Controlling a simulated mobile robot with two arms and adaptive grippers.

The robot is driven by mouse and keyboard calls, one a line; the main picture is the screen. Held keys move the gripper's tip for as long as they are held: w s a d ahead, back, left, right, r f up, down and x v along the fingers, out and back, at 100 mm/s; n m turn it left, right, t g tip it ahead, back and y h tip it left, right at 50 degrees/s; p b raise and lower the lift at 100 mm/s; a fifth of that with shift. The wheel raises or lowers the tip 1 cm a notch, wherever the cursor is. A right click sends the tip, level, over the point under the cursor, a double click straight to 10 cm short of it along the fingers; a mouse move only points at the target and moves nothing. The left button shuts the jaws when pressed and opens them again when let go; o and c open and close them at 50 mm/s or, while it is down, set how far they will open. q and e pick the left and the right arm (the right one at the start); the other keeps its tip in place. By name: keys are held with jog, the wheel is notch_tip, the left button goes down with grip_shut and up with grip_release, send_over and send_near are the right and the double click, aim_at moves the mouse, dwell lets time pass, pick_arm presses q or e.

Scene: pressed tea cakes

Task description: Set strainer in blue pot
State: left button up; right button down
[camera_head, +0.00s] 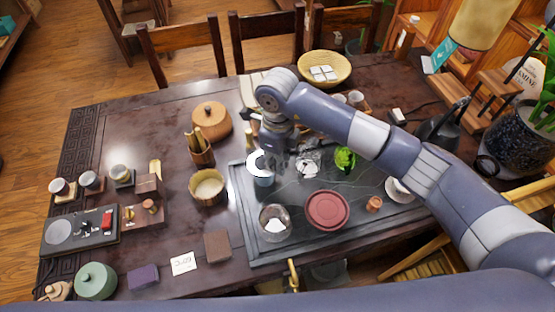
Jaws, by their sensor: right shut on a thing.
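My right gripper (273,147) is over the back left part of the dark tea tray (330,181), its fingers pointing down and partly hidden by my arm. It is shut on what looks like the strainer, a small piece with a white rim (253,162). This rim shows just above the small blue pot (265,180) on the tray's left side. From this angle I cannot tell whether the strainer touches the pot.
A bamboo bowl (207,188) stands left of the tray. My right arm crosses the tray's back right.

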dwell(0.3)
jog(key=c, duration=1)
grip_release()
jog(key=shift+r, duration=0.15)
jog(key=shift+r+p, duration=1.8)
jog(key=shift+r, duration=1.65)
jog(key=shift+f, duration=0.1)
